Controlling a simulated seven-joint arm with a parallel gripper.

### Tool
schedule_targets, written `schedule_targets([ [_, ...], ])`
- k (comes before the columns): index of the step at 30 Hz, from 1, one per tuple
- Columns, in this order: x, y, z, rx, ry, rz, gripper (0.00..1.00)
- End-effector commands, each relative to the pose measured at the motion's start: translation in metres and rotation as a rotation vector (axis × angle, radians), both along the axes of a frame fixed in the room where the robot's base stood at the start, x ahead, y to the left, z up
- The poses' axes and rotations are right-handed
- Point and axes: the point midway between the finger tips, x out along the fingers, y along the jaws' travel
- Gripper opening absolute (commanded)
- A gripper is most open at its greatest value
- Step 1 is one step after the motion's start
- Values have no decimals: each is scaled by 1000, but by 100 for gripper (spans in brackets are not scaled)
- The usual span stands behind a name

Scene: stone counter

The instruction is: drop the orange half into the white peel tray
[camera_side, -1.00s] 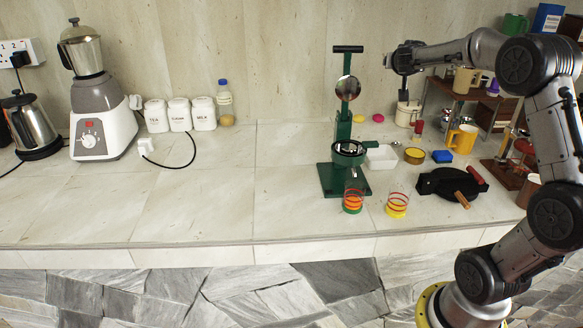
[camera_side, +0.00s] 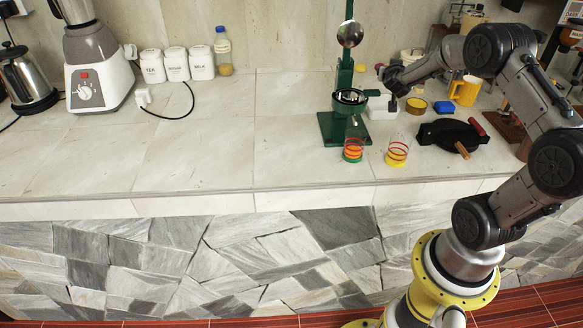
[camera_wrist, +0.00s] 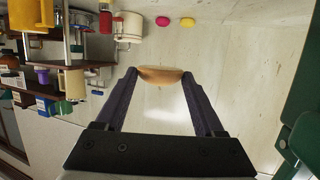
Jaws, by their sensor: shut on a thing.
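My gripper (camera_wrist: 162,78) is shut on the orange half (camera_wrist: 161,73), a tan-orange piece seen edge-on between the fingertips in the wrist view. In the side view my gripper (camera_side: 393,104) points down low at the right part of the white peel tray (camera_side: 376,108). The tray is shallow and stands just right of the green press (camera_side: 340,125). My gripper hides part of it. The orange half is too small to make out in the side view. In the wrist view a white patch lies between my fingers, and I cannot tell whether it is the tray.
A yellow bowl (camera_side: 416,105), a blue block (camera_side: 444,107) and a black flat press (camera_side: 452,136) lie right of the tray. A yellow mug (camera_side: 465,90) stands behind. The counter's left middle is clear.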

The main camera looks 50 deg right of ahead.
Motion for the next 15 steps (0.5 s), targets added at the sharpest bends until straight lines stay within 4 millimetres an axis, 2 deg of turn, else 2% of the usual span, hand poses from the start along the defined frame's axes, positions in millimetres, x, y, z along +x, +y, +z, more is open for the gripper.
schedule_targets([
  [6, 0, 0, -16, -1, 1, -1, 6],
  [15, 0, 0, -18, 0, -1, 0, 6],
])
